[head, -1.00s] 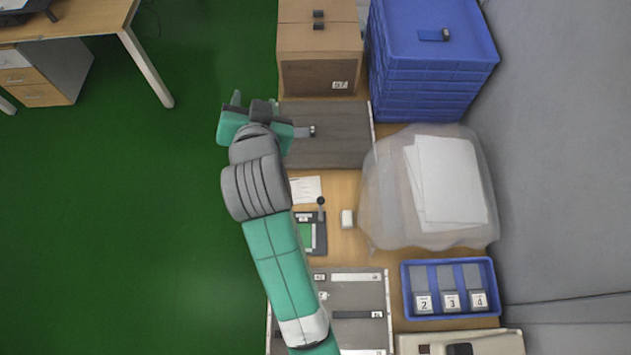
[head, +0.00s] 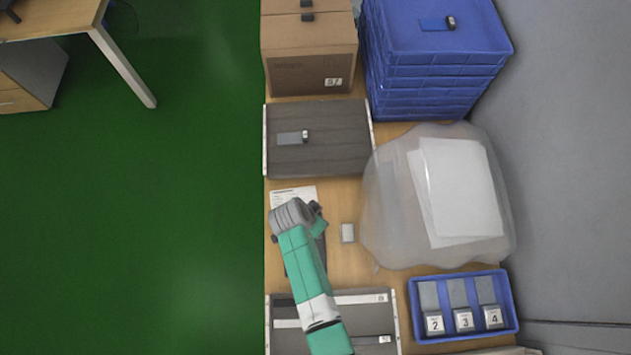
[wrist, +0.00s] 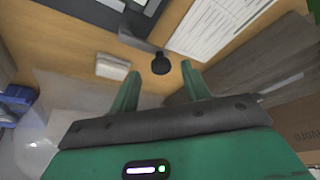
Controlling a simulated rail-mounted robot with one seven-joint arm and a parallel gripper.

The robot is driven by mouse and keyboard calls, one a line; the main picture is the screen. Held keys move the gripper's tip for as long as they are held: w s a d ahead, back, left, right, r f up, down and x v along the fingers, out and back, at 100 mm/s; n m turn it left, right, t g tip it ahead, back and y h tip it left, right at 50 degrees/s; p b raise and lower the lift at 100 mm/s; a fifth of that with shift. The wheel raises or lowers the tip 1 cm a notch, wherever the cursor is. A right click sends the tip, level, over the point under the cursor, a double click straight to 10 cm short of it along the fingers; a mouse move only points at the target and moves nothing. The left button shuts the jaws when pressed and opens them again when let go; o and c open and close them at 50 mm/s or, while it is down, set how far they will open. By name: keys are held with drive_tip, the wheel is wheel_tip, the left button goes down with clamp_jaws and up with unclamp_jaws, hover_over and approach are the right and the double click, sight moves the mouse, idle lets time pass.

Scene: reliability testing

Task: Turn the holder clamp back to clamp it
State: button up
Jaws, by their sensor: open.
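The holder clamp's lever (wrist: 135,40) ends in a round black knob (wrist: 160,64) in the wrist view. Part of its dark base (wrist: 92,12) shows at the top edge. My gripper (wrist: 160,72) is open, with one green finger on each side of the knob and nothing held. Whether the fingers are low enough to flank the knob, or touch it, I cannot tell. In the head view, my arm hides most of the holder (head: 320,248), and only dark bits show beside it.
A small white block (head: 348,232) sits right of the holder. A paper sheet (head: 292,194) lies behind it. A translucent bag with papers (head: 400,200) is farther right. A grey panel (head: 340,155) lies behind, near a cardboard box (head: 295,75). A blue tray (head: 415,305) is at front right.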

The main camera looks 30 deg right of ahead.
drive_tip(key=shift+x, duration=0.85)
drive_tip(key=shift+w, duration=0.1)
drive_tip(key=c, duration=1)
